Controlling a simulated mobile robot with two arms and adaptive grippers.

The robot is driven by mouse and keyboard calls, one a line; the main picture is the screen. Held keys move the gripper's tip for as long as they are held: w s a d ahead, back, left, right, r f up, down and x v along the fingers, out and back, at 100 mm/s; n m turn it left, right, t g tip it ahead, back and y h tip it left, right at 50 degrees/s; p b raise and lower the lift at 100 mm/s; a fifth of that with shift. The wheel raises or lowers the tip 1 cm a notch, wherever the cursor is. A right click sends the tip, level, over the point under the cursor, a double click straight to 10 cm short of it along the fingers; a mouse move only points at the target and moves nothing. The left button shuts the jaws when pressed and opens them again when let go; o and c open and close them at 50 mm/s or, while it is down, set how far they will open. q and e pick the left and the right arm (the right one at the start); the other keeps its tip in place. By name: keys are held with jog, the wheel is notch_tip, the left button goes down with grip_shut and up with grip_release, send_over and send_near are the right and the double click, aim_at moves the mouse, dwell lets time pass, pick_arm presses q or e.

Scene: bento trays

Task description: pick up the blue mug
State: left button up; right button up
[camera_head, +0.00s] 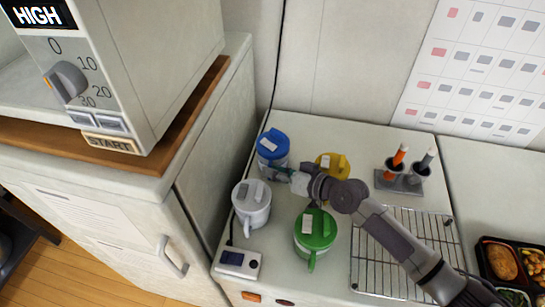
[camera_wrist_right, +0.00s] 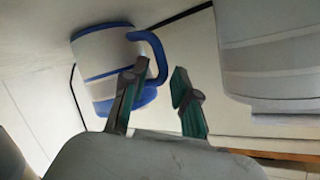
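The blue mug (camera_head: 272,145), with a blue lid, stands at the back left of the counter against the wall. In the right wrist view the mug (camera_wrist_right: 98,62) shows a white body with blue bands and a blue handle (camera_wrist_right: 152,50). My right gripper (camera_head: 283,174) is at the mug's near side, by the handle. In the wrist view its two green-padded fingers (camera_wrist_right: 158,80) are apart, with the handle just beyond the left fingertip. Whether they touch, I cannot tell. Nothing is held. My left gripper is out of view.
The white mug (camera_head: 252,204) stands close in front, the yellow mug (camera_head: 326,162) to the right and partly behind my arm, the green mug (camera_head: 315,230) nearer. A wire rack (camera_head: 385,262), a pen holder (camera_head: 399,184) and a microwave (camera_head: 150,70) flank them.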

jog(key=shift+c, duration=0.2)
grip_shut()
jog(key=shift+r, duration=0.2)
